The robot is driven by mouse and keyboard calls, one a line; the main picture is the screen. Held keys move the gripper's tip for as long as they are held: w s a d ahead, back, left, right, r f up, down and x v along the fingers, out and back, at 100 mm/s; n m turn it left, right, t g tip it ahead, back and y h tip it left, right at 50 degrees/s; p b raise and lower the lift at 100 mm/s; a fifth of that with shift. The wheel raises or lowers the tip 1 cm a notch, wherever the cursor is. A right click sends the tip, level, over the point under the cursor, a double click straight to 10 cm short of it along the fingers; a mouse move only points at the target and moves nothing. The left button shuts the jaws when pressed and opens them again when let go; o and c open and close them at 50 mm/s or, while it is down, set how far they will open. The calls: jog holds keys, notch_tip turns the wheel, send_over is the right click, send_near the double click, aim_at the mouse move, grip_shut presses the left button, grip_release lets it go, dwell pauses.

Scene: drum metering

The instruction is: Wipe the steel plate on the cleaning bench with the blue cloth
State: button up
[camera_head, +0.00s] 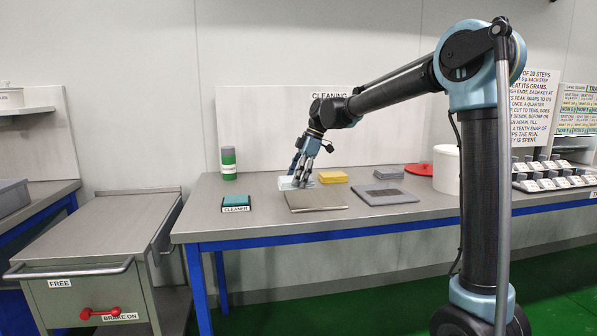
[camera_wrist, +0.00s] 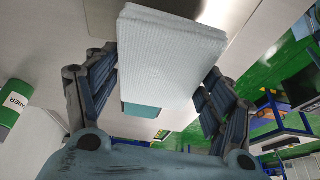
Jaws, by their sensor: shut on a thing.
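The steel plate (camera_head: 318,200) lies flat on the cleaning bench, a little left of the middle. My gripper (camera_head: 302,177) is over the plate's far left edge, pointing down. It is shut on a folded, pale bluish-white cloth (camera_head: 287,183). In the wrist view the cloth (camera_wrist: 170,58) lies between the fingers, with a ribbed weave. Part of the plate (camera_wrist: 240,14) shows beyond it there. I cannot tell whether the cloth touches the bench or the plate.
A teal pad (camera_head: 236,199) sits in a tray labelled CLEANER at the left. A green-and-white bottle (camera_head: 228,164) stands behind it. A yellow sponge (camera_head: 333,177), a grey block (camera_head: 389,173), a dark mat (camera_head: 402,197) and a white bucket (camera_head: 446,170) are farther right.

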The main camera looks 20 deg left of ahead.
jog(key=shift+r, duration=1.55)
